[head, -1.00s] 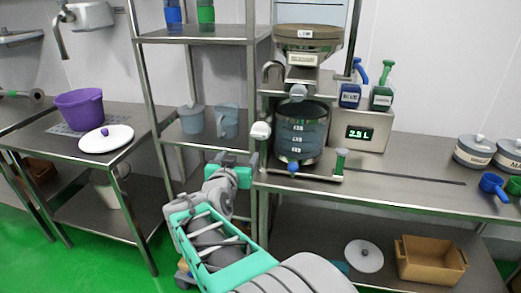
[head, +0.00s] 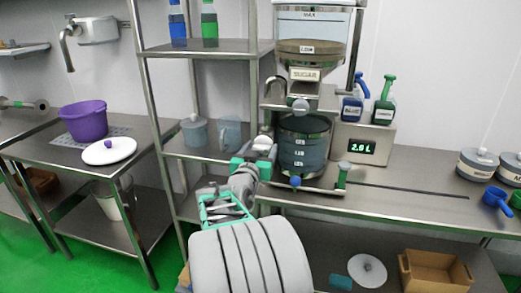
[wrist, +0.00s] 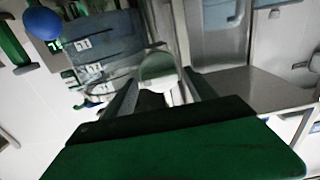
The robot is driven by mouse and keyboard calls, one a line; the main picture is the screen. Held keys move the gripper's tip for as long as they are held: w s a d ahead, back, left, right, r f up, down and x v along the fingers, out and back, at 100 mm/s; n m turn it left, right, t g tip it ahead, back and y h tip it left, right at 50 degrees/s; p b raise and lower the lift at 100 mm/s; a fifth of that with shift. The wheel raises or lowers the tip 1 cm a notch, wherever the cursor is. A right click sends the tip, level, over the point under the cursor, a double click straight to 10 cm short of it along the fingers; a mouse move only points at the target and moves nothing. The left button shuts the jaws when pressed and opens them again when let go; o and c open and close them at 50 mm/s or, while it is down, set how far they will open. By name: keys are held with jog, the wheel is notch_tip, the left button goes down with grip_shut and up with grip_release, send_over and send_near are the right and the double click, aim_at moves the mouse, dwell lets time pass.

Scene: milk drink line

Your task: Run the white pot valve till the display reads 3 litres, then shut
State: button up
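The white valve knob (head: 262,142) sits at the left of the dark graduated pot (head: 303,150), under the dispenser. My gripper (head: 258,153) is at this knob from below and left. In the wrist view, a pale rounded knob (wrist: 158,68) shows between the two spread fingers of my gripper (wrist: 160,92); I cannot tell whether they touch it. The display (head: 361,148) on the grey box right of the pot reads 2.6 L in green. The pot also shows in the wrist view (wrist: 100,50). Its liquid level is hard to make out.
A blue knob (head: 295,181) and a green-topped post (head: 342,174) stand at the pot's front. The SUGAR hopper (head: 310,45) is above. Shelf uprights are close left of my gripper. Blue and green spray bottles (head: 384,101) stand on the display box.

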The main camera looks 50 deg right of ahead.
jog(key=c, duration=1.1)
jog(key=shift+n, duration=0.3)
jog(key=shift+f+n+b, duration=0.1)
jog(key=shift+n+b, duration=0.4)
jog(key=shift+n, duration=0.6)
jog(key=shift+w+n, duration=0.1)
jog(key=shift+n, duration=1.4)
jog(key=o, duration=1.3)
